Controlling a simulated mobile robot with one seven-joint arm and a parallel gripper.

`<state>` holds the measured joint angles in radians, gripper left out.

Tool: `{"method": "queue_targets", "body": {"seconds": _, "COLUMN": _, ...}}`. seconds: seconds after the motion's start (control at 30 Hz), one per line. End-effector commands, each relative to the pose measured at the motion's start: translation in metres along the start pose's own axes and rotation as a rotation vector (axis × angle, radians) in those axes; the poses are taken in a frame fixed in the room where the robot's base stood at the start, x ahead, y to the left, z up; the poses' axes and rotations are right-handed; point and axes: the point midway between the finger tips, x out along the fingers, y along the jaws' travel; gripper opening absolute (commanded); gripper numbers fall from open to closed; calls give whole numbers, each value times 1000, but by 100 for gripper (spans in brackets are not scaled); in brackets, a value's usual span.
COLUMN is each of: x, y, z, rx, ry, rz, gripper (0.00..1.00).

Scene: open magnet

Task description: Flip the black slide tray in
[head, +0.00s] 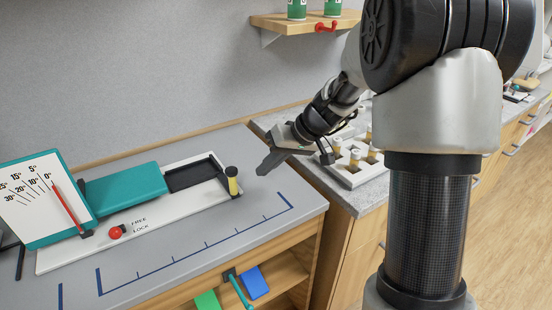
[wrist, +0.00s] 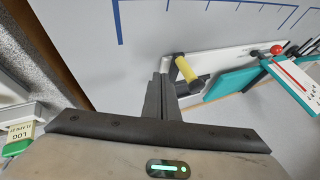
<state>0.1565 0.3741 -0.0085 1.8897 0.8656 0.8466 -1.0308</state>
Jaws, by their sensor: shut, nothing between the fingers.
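The black slide tray (head: 196,174) lies on a long white base board (head: 140,232), sticking out from the right end of a teal block (head: 124,194). An upright post with a yellow grip (head: 233,186) and black top stands at the tray's right end. My gripper (head: 264,170) is shut and empty, a little right of the post and apart from it in the head view. In the wrist view, my shut fingers (wrist: 164,68) point towards the table just left of the yellow grip (wrist: 187,68). They partly hide the tray (wrist: 184,91) there.
A white dial board (head: 35,200) with a red pointer stands at left. A red knob (head: 116,232) sits by FREE and LOCK labels. A blue ruled line (head: 205,247) marks the bench front. Several corked vials stand in a white rack (head: 350,165) behind my gripper.

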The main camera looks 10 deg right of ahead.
Motion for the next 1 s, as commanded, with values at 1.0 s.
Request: {"method": "queue_targets", "body": {"seconds": 1.0, "x": 46, "y": -46, "z": 4, "rx": -3, "ry": -2, "rz": -1, "gripper": 0}}
